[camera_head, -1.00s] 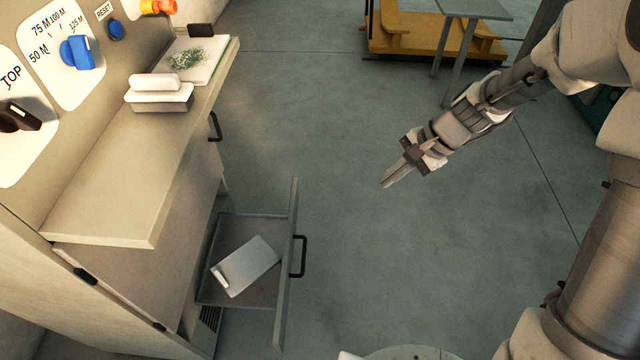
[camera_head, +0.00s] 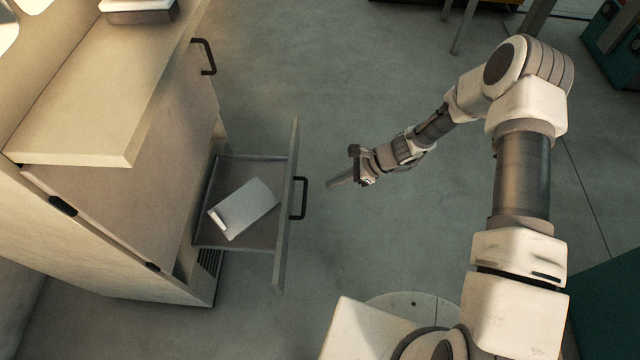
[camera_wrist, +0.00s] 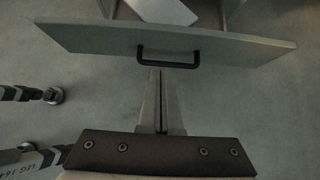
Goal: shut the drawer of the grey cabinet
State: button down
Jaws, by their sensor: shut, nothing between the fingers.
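The grey cabinet (camera_head: 130,225) stands at the left in the head view. Its drawer (camera_head: 285,225) is pulled out low down, with a black bar handle (camera_head: 304,198) on its front. A flat white-grey object (camera_head: 245,208) lies inside the drawer. My gripper (camera_head: 331,184) is shut and empty, a little to the right of the handle and apart from it in the head view. In the wrist view the shut fingers (camera_wrist: 160,72) point at the drawer front (camera_wrist: 100,40), with their tips just below the handle (camera_wrist: 168,64); whether they touch it I cannot tell.
A worktop (camera_head: 90,85) juts out above the drawer, and a door with a black handle (camera_head: 204,56) is behind it. A teal object (camera_head: 612,40) stands at the far right.

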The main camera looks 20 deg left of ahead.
aim_at(289, 195)
jog(key=b+x, duration=0.1)
jog(key=x, duration=0.2)
jog(key=r+b+x, duration=0.1)
jog(key=x, duration=0.3)
jog(key=a+b+x, duration=0.1)
jog(key=x, duration=0.2)
jog(key=shift+s+a+f, duration=0.1)
jog(key=shift+s+a, duration=0.15)
jog(key=shift+a, duration=0.1)
jog(key=shift+s+a, duration=0.15)
jog(key=shift+a, duration=0.45)
jog(key=shift+a, duration=0.15)
